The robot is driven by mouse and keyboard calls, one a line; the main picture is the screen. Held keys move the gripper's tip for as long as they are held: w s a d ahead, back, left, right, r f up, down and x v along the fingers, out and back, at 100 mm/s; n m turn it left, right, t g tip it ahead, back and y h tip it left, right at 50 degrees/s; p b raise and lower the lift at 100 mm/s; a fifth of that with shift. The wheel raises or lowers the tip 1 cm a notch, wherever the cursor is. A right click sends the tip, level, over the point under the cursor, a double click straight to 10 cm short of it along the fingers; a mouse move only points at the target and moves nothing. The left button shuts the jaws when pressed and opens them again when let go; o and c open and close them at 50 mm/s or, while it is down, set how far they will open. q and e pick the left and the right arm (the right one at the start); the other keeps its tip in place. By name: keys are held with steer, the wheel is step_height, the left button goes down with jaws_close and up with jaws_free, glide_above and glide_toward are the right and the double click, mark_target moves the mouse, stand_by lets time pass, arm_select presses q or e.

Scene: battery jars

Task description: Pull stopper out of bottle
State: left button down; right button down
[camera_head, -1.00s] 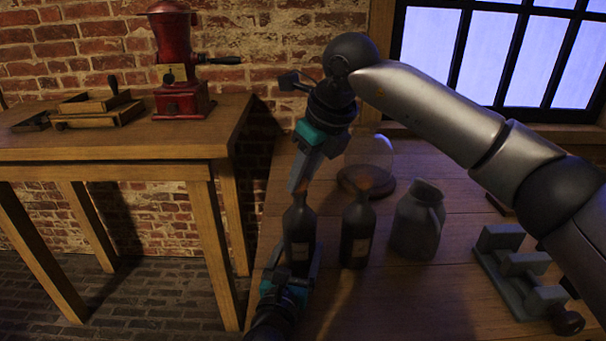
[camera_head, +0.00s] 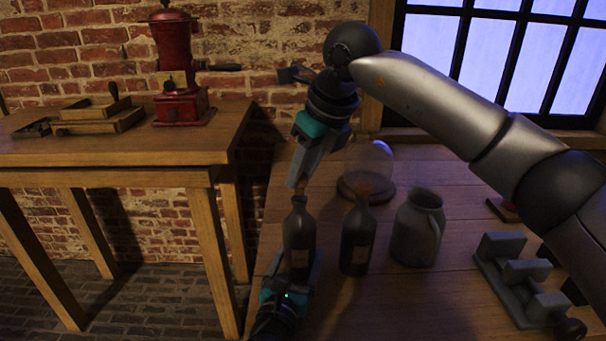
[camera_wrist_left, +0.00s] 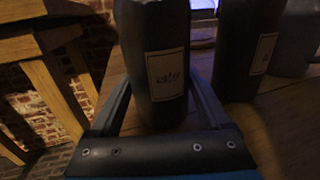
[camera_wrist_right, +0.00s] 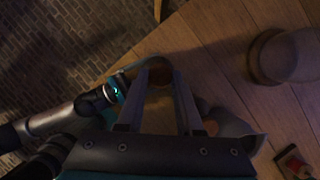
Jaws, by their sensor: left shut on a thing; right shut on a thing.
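A dark bottle (camera_head: 299,240) with a pale label stands upright at the left edge of the wooden table, and it fills the middle of the left wrist view (camera_wrist_left: 155,60). My left gripper (camera_head: 303,268) is shut around its lower body, one finger on each side. My right gripper (camera_head: 297,184) comes down from above, tilted, and is shut on the stopper at the bottle's mouth. In the right wrist view a brownish round top, the stopper (camera_wrist_right: 159,76), shows between the fingers. The fingers mostly hide the stopper, so I cannot tell whether it is clear of the neck.
A second dark bottle (camera_head: 357,240) stands close on the right, with a grey jug (camera_head: 417,230) beyond it. A glass dome (camera_head: 369,165) stands behind. A grey block-shaped device (camera_head: 520,270) is at the right. A side table (camera_head: 120,150) holds a red grinder (camera_head: 182,80).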

mark_target(303, 178)
steer(key=shift+r, duration=0.1)
steer(key=shift+r, duration=1.9)
arm_select(q)
jaws_free()
